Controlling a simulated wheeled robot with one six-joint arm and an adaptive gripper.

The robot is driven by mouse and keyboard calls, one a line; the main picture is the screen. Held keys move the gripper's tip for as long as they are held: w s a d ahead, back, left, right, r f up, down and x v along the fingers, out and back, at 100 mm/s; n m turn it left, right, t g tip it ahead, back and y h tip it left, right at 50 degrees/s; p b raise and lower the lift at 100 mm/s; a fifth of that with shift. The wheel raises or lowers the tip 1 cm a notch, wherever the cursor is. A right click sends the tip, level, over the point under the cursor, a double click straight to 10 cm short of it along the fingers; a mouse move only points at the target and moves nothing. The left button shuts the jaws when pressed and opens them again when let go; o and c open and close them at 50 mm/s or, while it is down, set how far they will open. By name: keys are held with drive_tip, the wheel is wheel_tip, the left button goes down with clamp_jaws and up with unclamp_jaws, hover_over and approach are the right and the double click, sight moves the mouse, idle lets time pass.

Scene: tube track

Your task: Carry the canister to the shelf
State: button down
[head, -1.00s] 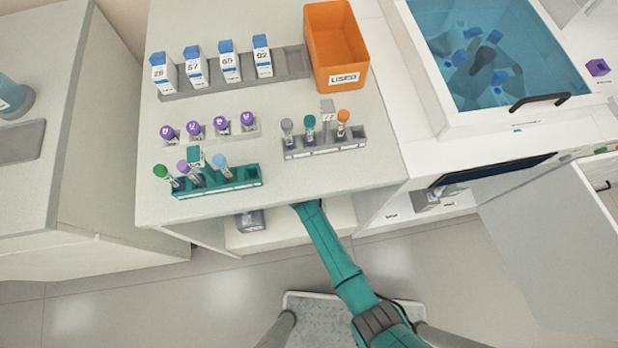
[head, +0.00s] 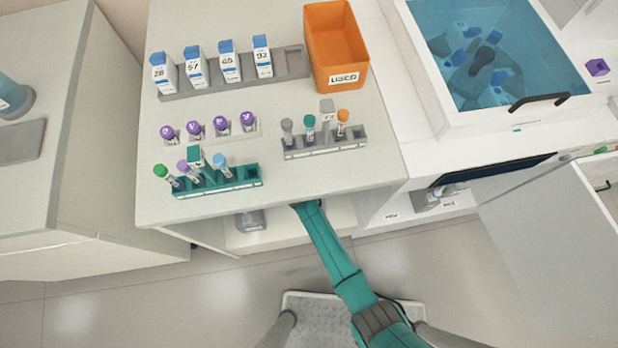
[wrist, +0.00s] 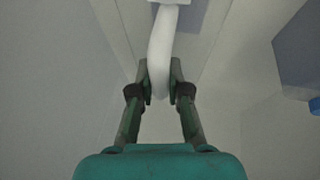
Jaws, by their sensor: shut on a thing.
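My gripper (wrist: 159,88) is shut on a white curved, handle-like piece (wrist: 159,50) in the wrist view. The piece runs up to a pale block (wrist: 185,14) at the top edge, which is cut off. I cannot tell whether this is part of the canister. In the head view my teal arm reaches under the front edge of the bench, and my gripper is hidden there. The open shelf (head: 300,232) under the bench shows partly, with a small grey labelled box (head: 250,220) on its left. No canister can be made out for certain in the head view.
The bench top (head: 330,190) above my arm holds a teal tube rack (head: 235,183), a grey rack (head: 335,150), several bottles and an orange bin (head: 337,45). A blue-water basin (head: 490,55) and an open door panel (head: 550,225) stand right. The floor left is clear.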

drive_tip(key=c, duration=1.1)
unclamp_jaws()
drive_tip(key=shift+f, duration=0.1)
drive_tip(key=shift+o, duration=0.2)
drive_tip(key=shift+s, duration=0.1)
drive_tip(key=v, duration=1.2)
